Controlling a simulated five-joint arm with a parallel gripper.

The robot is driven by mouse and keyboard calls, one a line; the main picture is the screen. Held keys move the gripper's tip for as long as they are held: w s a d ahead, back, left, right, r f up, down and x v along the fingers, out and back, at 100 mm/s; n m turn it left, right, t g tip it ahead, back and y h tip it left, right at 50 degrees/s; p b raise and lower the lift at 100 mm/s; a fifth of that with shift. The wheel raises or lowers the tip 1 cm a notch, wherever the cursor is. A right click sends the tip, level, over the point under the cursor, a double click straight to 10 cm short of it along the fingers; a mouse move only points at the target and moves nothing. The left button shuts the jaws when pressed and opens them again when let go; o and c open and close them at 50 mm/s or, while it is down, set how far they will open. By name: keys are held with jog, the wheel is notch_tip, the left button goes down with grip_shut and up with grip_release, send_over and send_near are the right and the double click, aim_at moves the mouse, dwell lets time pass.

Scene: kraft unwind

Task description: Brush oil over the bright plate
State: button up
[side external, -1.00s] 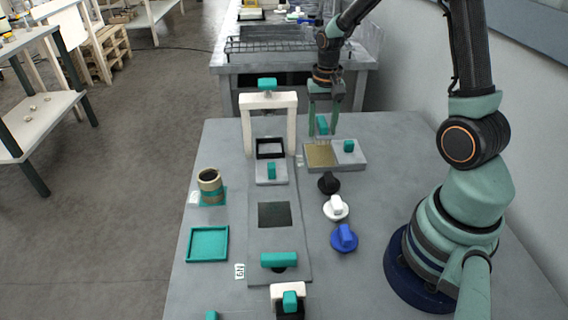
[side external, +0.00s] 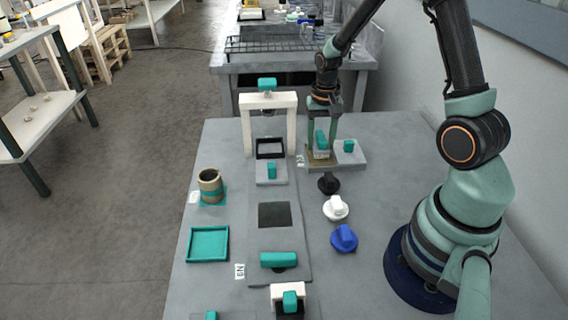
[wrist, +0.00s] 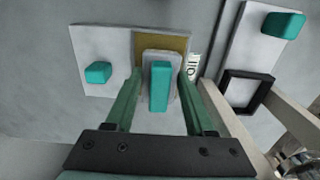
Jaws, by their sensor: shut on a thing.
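My gripper (side external: 322,134) is shut on the teal handle (wrist: 160,86) of a tool with a pale grey block base (wrist: 162,58). The block is over the gold-coloured pad (side external: 313,161) at the left end of a grey tray (side external: 352,158) and looks to rest on it, though contact is hard to tell. In the wrist view, the pad (wrist: 175,42) shows around the block's far end. A label beside it (wrist: 193,68) appears to read OIL. A dark square plate (side external: 274,214) lies on the long grey board (side external: 262,190); I cannot tell whether it is the bright plate.
A white arch (side external: 268,101) stands at the board's far end, with a black frame (side external: 270,148) near it. Black (side external: 328,183), white (side external: 336,208) and blue (side external: 344,239) knobs line the right. A teal tray (side external: 208,244) and a banded cup (side external: 210,185) stand left.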

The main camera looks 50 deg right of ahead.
aim_at(321, 137)
jog(key=shift+f, duration=0.7)
dwell(1.8)
jog(key=shift+r, duration=2.55)
notch_tip(321, 137, up, 18)
jog(key=a, duration=2)
jog(key=shift+s+a+f, duration=0.1)
jog(key=shift+s+f, duration=0.05)
jog(key=shift+f, duration=3.65)
jog(key=shift+s+a+f, duration=0.1)
jog(key=shift+s+f, duration=0.1)
jog(key=shift+f, duration=3.6)
jog(key=shift+s+a+f, duration=0.1)
jog(key=shift+s+f, duration=0.05)
jog(key=shift+f, duration=3.65)
jog(key=shift+f, duration=0.1)
